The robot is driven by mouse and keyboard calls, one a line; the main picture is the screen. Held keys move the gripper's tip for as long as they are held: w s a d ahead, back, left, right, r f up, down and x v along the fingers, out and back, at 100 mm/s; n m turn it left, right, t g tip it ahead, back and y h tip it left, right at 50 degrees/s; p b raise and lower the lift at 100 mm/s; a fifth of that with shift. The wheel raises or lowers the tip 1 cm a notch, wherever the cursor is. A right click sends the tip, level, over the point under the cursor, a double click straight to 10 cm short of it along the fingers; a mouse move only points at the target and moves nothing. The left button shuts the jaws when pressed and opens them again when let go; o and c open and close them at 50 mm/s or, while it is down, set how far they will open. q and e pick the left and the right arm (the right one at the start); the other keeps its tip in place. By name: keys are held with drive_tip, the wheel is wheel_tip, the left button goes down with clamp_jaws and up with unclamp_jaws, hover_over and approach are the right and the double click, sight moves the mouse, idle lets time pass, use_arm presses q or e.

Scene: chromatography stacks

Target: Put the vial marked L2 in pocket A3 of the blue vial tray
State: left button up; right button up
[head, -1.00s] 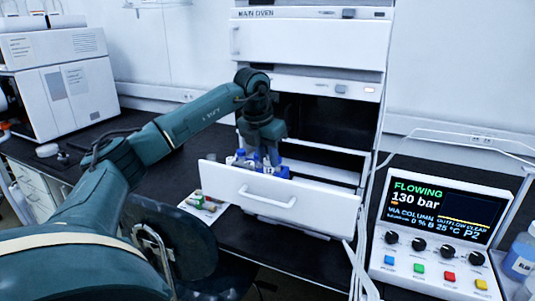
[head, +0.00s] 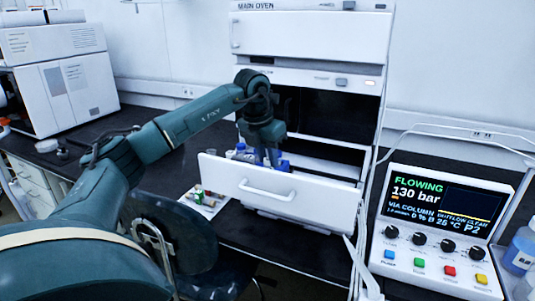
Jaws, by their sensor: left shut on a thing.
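My left gripper (head: 267,156) points down into the open white drawer (head: 262,193) of the instrument stack. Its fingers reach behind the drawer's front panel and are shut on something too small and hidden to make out. A blue item (head: 284,165), which may be part of the blue vial tray, shows just right of the fingers. A blue-capped bottle (head: 240,149) stands in the drawer to their left. I cannot read any L2 mark or see pocket A3. My right gripper is not in view.
A white card with small coloured items (head: 207,200) lies on the black bench left of the drawer. The main oven (head: 310,43) rises above. A control box (head: 440,225) with a lit screen and a blue-labelled bottle (head: 521,250) stand at the right.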

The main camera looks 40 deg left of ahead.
use_arm(q)
drive_tip(key=o, duration=1.4)
drive_tip(key=shift+o, duration=0.2)
